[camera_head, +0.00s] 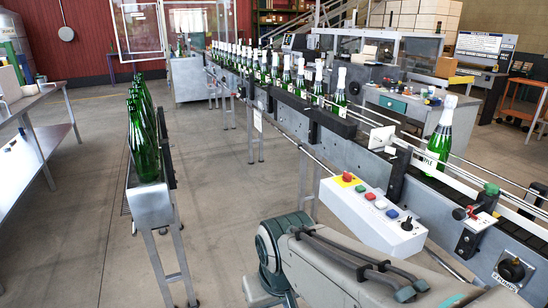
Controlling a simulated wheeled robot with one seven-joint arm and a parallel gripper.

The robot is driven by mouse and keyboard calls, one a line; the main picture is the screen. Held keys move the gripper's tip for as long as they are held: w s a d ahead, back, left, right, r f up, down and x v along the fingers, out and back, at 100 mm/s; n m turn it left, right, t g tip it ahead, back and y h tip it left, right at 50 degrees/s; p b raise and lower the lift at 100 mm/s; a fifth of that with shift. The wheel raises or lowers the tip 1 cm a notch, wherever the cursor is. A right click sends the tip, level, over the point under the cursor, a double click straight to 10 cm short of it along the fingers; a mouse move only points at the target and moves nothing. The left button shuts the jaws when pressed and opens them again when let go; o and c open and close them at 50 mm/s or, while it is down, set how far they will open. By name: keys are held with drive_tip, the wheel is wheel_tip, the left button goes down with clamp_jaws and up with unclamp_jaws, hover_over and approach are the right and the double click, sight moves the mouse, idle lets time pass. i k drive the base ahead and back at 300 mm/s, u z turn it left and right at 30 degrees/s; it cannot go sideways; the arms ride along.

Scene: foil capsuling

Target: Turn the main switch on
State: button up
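A white control box (375,213) on the near side of the conveyor carries a red mushroom button on a yellow plate (347,177), small red, blue, white and green buttons, and a black selector knob (407,223). No legible marking tells me which knob is the main switch. My arm crosses the bottom of the picture toward the lower right; my gripper is out of sight.
Green foil-topped bottles stand along the conveyor (300,112), one bottle (438,138) apart near the right. A narrow rack (150,205) of uncapped bottles stands left of centre. A red-knobbed fitting (466,212) sits near the lower-right knob. The floor between rack and conveyor is clear.

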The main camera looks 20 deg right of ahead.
sight(347, 177)
drive_tip(key=z, duration=0.4)
drive_tip(key=i, duration=1.6)
drive_tip(key=z, duration=0.8)
